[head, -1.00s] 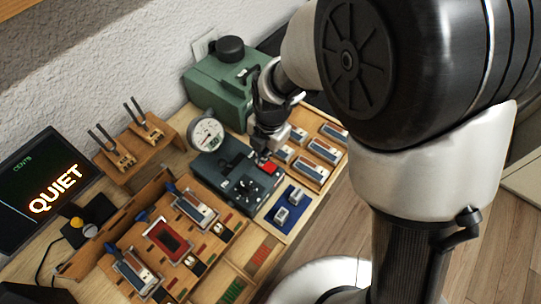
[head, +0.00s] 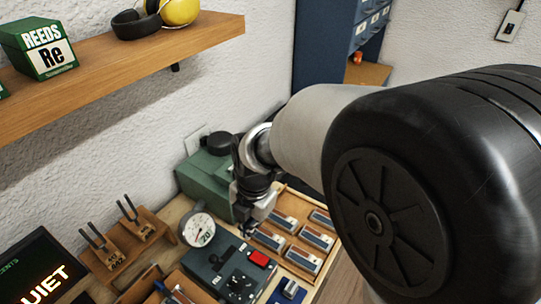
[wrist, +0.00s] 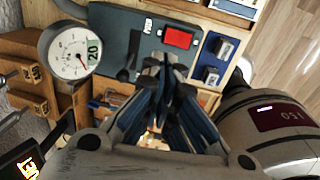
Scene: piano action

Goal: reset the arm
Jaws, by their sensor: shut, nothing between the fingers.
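My gripper (wrist: 165,62) is shut and empty, its fingertips together in the wrist view. There it hangs over the edge of the dark grey device with the red button (wrist: 179,38). In the head view my gripper (head: 246,232) shows at the end of my arm, above the bench between the green machine (head: 205,175) and the wooden tray of blue-and-silver blocks (head: 302,257). My arm hides part of the bench. The grey device (head: 228,268) lies just in front of the gripper. I cannot tell the exact height of the fingertips above it.
A round dial gauge (head: 198,228) stands left of the device. Tuning forks on a wooden stand (head: 128,240) and a dark display (head: 38,270) are further left. A wooden shelf (head: 120,75) with a green REEDS box (head: 38,48) juts from the wall above.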

